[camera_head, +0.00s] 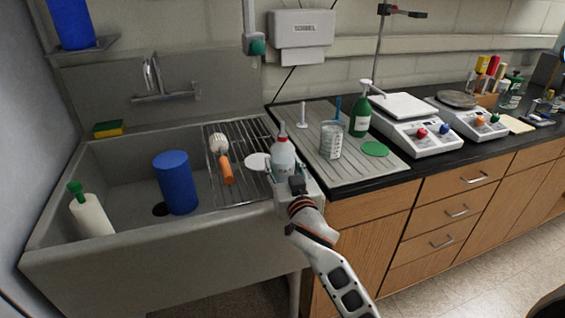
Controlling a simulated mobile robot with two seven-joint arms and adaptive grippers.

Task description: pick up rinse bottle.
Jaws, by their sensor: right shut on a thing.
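The rinse bottle (283,152) is a white bottle with a red top and a grey-white spout. My right gripper (287,177) comes from below right and is shut on the bottle's lower part. The fingers and the bottle's base are partly hidden by the gripper body, so I cannot tell whether the base touches anything. My left gripper is not in view.
The sink (120,165) holds a blue cylinder (176,182) and a white bottle with a green top (90,214). An orange-handled brush (225,168) lies on the wire rack (243,140). A beaker (331,140) and green bottle (361,115) stand close by on the drainboard.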

